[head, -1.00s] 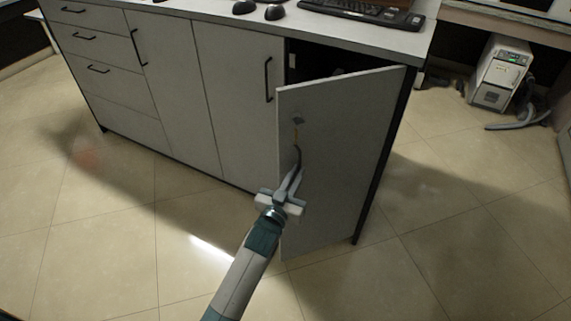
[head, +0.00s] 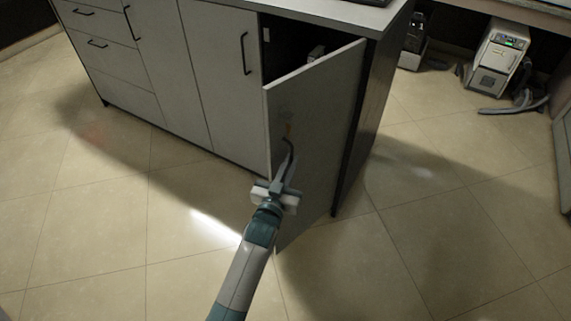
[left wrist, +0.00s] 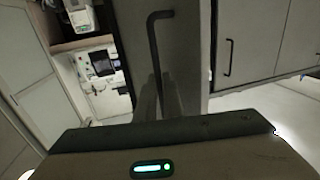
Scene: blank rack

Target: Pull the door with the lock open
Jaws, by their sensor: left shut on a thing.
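The door with the lock (head: 312,140) is the right-hand door of the grey cabinet, and it stands part-way open, swung out toward me. Its dark bar handle (head: 289,150) is on the outer face near the free edge. My left gripper (head: 283,182) is shut on the lower part of this handle. In the left wrist view the handle (left wrist: 152,45) runs down to the gripper fingers (left wrist: 158,100). The lock itself is too small and dark to make out clearly. My right gripper is in neither view.
The cabinet interior (head: 290,48) shows dark behind the door, with a small pale object (head: 317,52) inside. A closed neighbouring door (head: 228,85) and drawers (head: 95,42) are to the left. A white machine (head: 497,62) stands at the right. The floor (head: 430,240) is clear.

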